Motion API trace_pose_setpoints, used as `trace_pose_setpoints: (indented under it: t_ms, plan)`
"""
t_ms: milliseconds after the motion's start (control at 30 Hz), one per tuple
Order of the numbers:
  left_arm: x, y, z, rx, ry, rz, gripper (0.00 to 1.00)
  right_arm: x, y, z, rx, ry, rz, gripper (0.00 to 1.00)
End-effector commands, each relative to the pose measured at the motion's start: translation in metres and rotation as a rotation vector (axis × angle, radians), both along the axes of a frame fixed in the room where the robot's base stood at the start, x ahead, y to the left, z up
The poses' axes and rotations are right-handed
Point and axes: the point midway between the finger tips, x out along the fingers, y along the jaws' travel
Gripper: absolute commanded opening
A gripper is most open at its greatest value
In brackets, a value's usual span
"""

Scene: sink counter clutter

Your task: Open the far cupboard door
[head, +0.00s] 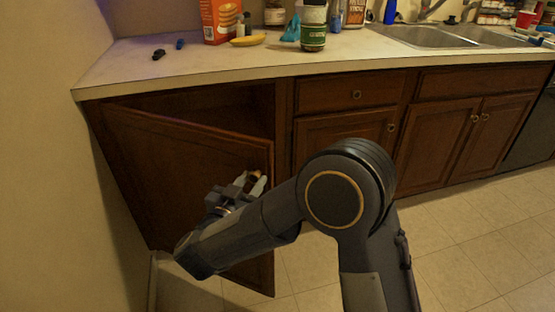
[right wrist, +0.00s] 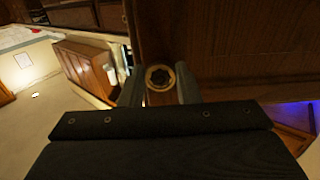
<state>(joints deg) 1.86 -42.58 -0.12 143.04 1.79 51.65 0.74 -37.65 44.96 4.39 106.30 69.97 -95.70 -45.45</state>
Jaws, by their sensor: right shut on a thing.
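The far cupboard door (head: 185,165) is the brown wooden door at the left end of the counter. It stands ajar, hinged at its left side, with a dark gap into the cupboard (head: 235,108) above its top edge. My right gripper (head: 256,182) is at the door's free right edge, shut on the door's round knob. In the right wrist view the knob (right wrist: 160,77) sits between the two fingers (right wrist: 158,88), with the door panel (right wrist: 240,45) beyond. My arm hides part of the lower door. My left gripper is in neither view.
The counter (head: 140,62) above holds an orange box (head: 221,20), a banana (head: 247,40), a dark green jar (head: 313,30) and other clutter. A sink (head: 430,36) is at the right. A wall (head: 40,150) stands close left of the door. Tiled floor (head: 480,240) is clear at the right.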

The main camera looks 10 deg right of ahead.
Motion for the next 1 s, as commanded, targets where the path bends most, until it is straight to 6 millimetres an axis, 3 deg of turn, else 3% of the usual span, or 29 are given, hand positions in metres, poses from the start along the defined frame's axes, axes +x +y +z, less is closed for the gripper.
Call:
trace_pose_setpoints:
  t_ms: [33,200,400,633,1000]
  plan:
    - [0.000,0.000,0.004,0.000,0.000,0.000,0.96,-0.012,0.015,0.003,-0.002,-0.005,-0.027,0.00]
    - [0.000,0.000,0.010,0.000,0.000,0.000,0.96,-0.049,0.052,0.002,0.001,-0.007,-0.129,0.00]
    - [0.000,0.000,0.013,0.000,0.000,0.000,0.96,-0.075,0.082,0.002,0.001,-0.007,-0.209,0.00]
    - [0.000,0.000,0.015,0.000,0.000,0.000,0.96,-0.087,0.096,0.002,0.003,-0.007,-0.251,0.00]
    - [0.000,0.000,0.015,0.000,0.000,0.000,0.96,-0.088,0.098,0.002,0.004,-0.008,-0.256,0.00]
